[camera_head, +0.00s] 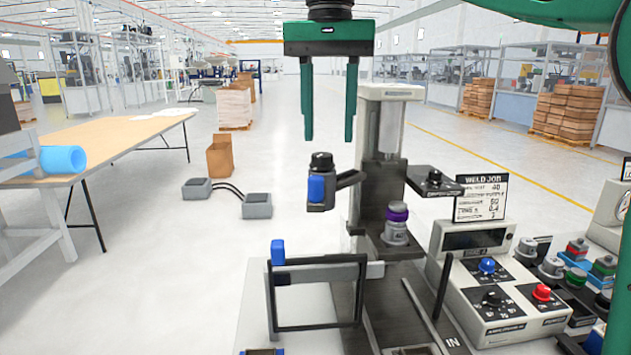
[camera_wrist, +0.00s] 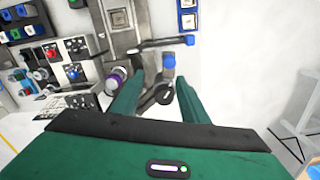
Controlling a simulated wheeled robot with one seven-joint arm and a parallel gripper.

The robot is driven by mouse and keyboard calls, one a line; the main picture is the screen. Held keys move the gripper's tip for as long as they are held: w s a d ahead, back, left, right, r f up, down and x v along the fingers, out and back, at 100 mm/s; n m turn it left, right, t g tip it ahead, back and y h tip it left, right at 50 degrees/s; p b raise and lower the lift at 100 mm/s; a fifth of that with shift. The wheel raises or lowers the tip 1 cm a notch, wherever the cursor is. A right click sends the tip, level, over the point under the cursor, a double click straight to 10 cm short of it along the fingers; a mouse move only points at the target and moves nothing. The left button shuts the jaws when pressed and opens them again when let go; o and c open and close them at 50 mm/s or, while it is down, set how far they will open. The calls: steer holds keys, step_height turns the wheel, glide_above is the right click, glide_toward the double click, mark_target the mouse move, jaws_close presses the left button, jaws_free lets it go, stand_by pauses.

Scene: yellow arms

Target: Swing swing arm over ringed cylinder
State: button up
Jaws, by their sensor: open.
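The swing arm (camera_head: 349,180) is a short dark arm on the grey column. It reaches out to the left and ends in a dark block with a black knob and a blue pad (camera_head: 316,189). The ringed cylinder (camera_head: 396,232) is grey with a purple ring and stands upright on a dark ledge, right of and lower than the arm's end. Nothing is over it. My green gripper (camera_head: 329,140) is open and empty, its fingers pointing down above the arm's end. In the wrist view, the blue pad (camera_wrist: 169,62) shows between the fingertips and the purple-ringed cylinder (camera_wrist: 115,78) beside the left finger.
A black-framed gate with a blue tab (camera_head: 278,252) stands in front. A control box with knobs (camera_head: 497,290) and a "WELD JOB" sign (camera_head: 481,198) are to the right. A grey two-part pedal (camera_head: 257,206) lies on the floor. The floor left of the column is mostly clear.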

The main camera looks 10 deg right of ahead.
mark_target(316, 177)
steer(key=f, duration=0.3)
steer(key=a+f, duration=0.1)
steer(key=f, duration=0.2)
steer(key=a+f, duration=0.1)
steer(key=f, duration=0.3)
steer(key=shift+s, duration=0.25)
steer(key=shift+r, duration=0.1)
jaws_close()
